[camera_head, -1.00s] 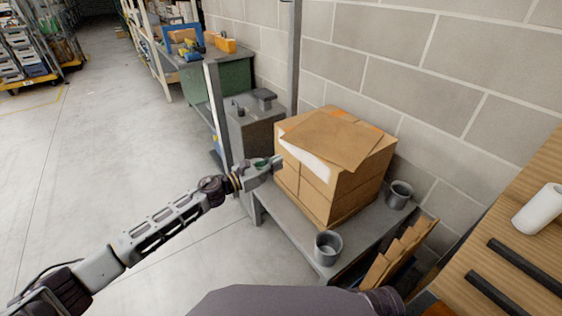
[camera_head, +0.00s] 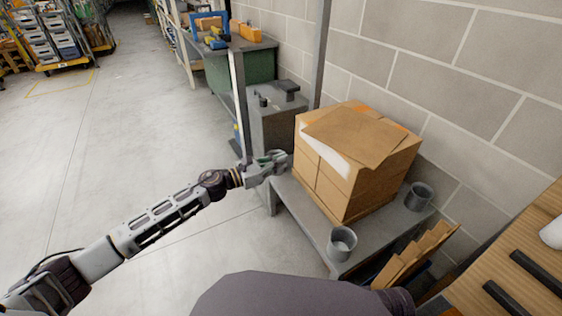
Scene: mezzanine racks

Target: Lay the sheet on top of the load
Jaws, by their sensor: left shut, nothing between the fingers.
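The load is a block of brown cardboard boxes (camera_head: 345,188) on a low grey table (camera_head: 375,240) against the wall. A brown sheet (camera_head: 357,135) lies on top of the load, turned at an angle to the box edges. A white patch shows beside its near left edge. My left gripper (camera_head: 284,160) is shut and empty, just left of the load's upper left side; I cannot tell whether it touches the box. My right gripper is not in view.
Two grey cups (camera_head: 342,242) and (camera_head: 419,196) stand on the table's near and right corners. Folded cardboard (camera_head: 415,255) stands at the table's right end. A grey cabinet (camera_head: 277,125) and post are behind my left gripper. Open floor lies left.

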